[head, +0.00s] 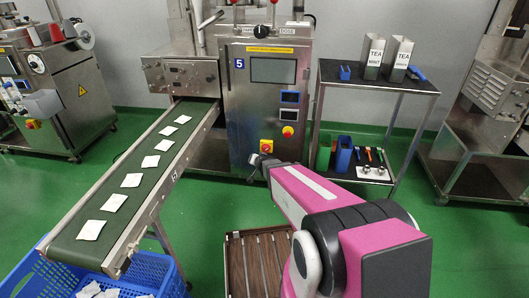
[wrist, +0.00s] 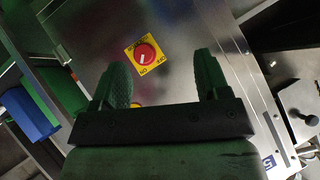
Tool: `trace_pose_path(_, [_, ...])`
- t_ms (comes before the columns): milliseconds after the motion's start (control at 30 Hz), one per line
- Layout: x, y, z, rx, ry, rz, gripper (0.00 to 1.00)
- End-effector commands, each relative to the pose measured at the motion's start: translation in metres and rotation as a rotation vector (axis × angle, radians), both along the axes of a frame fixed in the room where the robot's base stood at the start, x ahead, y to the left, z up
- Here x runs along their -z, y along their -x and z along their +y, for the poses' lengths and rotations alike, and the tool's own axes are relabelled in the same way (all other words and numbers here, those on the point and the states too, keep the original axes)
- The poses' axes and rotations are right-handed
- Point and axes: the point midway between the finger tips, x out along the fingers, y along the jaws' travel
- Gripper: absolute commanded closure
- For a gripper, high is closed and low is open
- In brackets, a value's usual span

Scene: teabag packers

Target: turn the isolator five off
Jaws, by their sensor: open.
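Machine five (head: 262,90) is a steel cabinet with a blue "5" label. Its isolator (head: 266,146) is a red rotary knob on a yellow plate, low on the front. In the wrist view, which is turned over, the isolator (wrist: 146,54) shows a white bar on the knob and ON and OFF lettering on the plate. The bar lies at a slant, nearer the ON lettering. My gripper (wrist: 163,75) is open and empty, its green fingers apart, with the isolator beyond the fingertips. In the head view my gripper (head: 262,164) is just below the isolator; contact is unclear.
A red stop button (head: 287,131) sits up and right of the isolator. A conveyor (head: 165,135) with several teabags runs left, with blue crates (head: 155,270) at its end. A shelf cart (head: 378,85) with bins and tools stands right. Green floor lies between.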

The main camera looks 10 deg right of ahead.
Motion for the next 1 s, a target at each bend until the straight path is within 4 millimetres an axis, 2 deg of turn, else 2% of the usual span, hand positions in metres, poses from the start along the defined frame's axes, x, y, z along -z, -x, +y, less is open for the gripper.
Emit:
trace_pose_path(33, [0.011,-0.017,0.002,0.044,-0.025,-0.063,0.31])
trace_pose_path(100, [0.019,-0.031,0.0,0.111,-0.057,-0.157,0.31])
trace_pose_path(300, [0.04,-0.056,-0.012,0.311,-0.133,-0.412,0.31])
trace_pose_path(500, [0.054,-0.059,-0.026,0.457,-0.166,-0.588,0.31])
trace_pose_path(767, [0.057,-0.059,-0.032,0.507,-0.172,-0.65,0.31])
trace_pose_path(1000, [0.057,-0.082,-0.039,0.506,-0.172,-0.649,0.31])
